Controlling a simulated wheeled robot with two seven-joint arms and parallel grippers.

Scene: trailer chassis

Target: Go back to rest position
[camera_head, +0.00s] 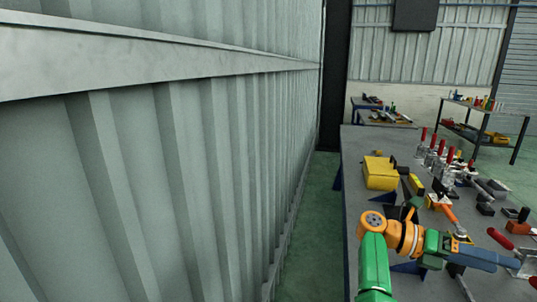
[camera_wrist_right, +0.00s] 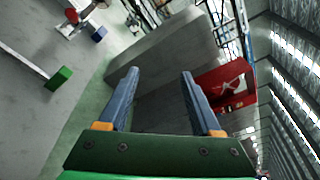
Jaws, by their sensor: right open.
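My right arm reaches in from the bottom of the head view, over the near part of a grey workbench (camera_head: 352,150). My right gripper (camera_head: 512,264) points to the right there, above the bench. In the right wrist view the right gripper (camera_wrist_right: 158,73) has its two blue fingers wide apart with nothing between them. My left gripper is in neither view.
A ribbed metal wall (camera_head: 170,170) fills the left of the head view. The bench holds a yellow case (camera_head: 380,173), red-handled clamps and loose tools. A shelf (camera_head: 484,120) stands behind. Green floor (camera_head: 310,215) lies clear between wall and bench.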

